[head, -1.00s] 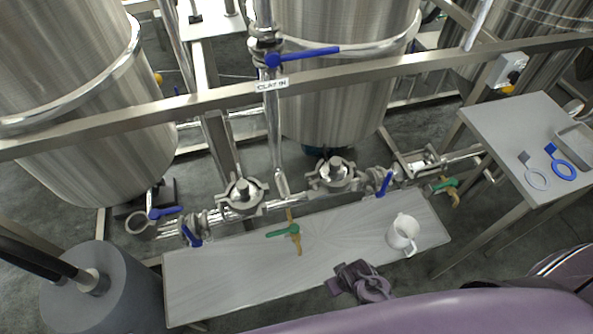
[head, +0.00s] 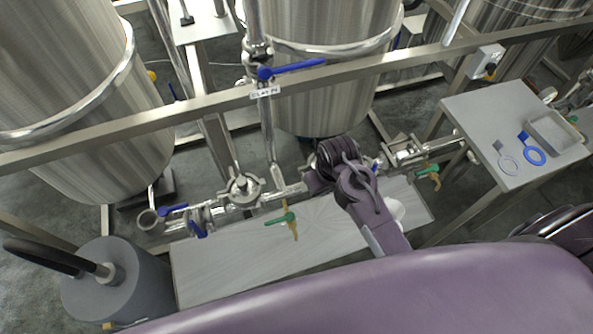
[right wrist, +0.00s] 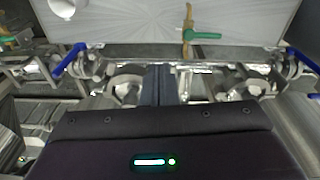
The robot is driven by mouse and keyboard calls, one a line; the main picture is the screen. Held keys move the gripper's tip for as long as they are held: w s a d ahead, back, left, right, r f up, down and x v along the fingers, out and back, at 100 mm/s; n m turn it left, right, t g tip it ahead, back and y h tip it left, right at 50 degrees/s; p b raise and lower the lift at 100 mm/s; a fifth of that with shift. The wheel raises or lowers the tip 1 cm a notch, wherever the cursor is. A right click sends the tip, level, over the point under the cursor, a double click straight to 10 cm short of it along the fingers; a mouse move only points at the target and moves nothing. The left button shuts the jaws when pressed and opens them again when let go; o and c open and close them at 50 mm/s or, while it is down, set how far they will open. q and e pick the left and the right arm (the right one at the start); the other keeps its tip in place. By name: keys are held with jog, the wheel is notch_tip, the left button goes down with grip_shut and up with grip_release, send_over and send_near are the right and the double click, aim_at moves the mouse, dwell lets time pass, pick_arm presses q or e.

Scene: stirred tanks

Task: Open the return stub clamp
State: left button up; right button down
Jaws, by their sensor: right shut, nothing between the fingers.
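Several clamped fittings sit along a steel pipe line behind a low bench; I cannot tell which is the return stub clamp. The left fitting with a round top and clamp arms (head: 242,188) is in plain view in the head view. My right gripper (head: 328,165) is over the right fitting and hides most of it. In the right wrist view my shut, empty fingers (right wrist: 158,82) point at the pipe line, between a left round fitting (right wrist: 125,86) and a right one (right wrist: 246,86). Contact cannot be told. My left gripper is not in view.
Blue-handled valves (head: 197,228) flank the pipe line. A green-handled tap (head: 283,219) hangs over the bench (head: 215,268). A white mug is partly hidden by my right arm. A steel rail (head: 200,108) crosses above; a side table (head: 480,120) stands right.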

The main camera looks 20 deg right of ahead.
jog(key=w+a+f+g, duration=0.1)
jog(key=w+a+g, duration=0.1)
jog(key=w, duration=0.5)
jog(key=w+a+f+g, duration=0.1)
jog(key=w+a+g, duration=0.1)
jog(key=w, duration=0.5)
jog(key=b+x, duration=0.7)
jog(key=x, duration=0.2)
jog(key=shift+f, duration=0.25)
